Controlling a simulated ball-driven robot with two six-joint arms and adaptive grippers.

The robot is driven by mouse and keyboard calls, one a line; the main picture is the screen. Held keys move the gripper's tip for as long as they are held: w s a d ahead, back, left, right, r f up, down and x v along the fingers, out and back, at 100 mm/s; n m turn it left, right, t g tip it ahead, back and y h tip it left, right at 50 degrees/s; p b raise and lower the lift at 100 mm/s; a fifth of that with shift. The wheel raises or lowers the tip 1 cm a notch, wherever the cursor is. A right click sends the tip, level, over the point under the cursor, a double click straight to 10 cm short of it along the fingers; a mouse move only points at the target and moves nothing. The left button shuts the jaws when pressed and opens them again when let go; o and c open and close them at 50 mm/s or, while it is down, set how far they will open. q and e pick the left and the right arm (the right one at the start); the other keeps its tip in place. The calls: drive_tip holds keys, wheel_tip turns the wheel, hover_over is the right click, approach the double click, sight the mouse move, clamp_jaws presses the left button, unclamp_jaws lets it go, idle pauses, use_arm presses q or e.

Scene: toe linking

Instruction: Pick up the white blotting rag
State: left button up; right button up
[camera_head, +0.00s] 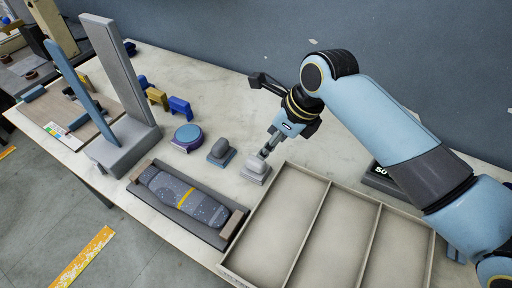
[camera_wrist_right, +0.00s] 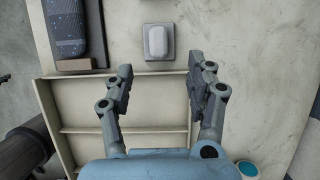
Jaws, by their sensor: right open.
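The white blotting rag (camera_head: 257,164) is a small pale rounded block on a square grey base (camera_head: 256,176), at the middle of the table in the head view. It also shows at the top centre of the right wrist view (camera_wrist_right: 157,42). My right gripper (camera_head: 266,151) is just above and behind it in the head view. In the right wrist view the gripper (camera_wrist_right: 160,67) has its two fingers spread wide, and the rag lies beyond the fingertips, between their lines. The gripper is empty. My left gripper is out of view.
A divided beige tray (camera_head: 329,220) lies right of the rag. A dark grey rounded block (camera_head: 219,149) on a base stands left of it, with a purple-teal disc (camera_head: 188,134) beyond. A tall grey stand (camera_head: 122,150) stands at left.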

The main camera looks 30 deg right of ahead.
sight(256, 160)
drive_tip(key=x, duration=0.4)
drive_tip(key=shift+a, duration=0.15)
drive_tip(key=shift+w+f, duration=0.1)
drive_tip(key=shift+f, duration=0.3)
drive_tip(key=x, duration=0.5)
drive_tip(key=shift+w+a+f+b, duration=0.1)
drive_tip(key=shift+f+b, duration=0.1)
drive_tip(key=shift+b, duration=0.15)
drive_tip(key=c, duration=0.4)
clamp_jaws()
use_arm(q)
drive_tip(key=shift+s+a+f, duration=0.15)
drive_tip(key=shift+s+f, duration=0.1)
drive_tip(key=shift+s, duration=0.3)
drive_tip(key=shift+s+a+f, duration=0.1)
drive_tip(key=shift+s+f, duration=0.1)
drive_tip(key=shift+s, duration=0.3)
use_arm(e)
drive_tip(key=shift+r, duration=0.15)
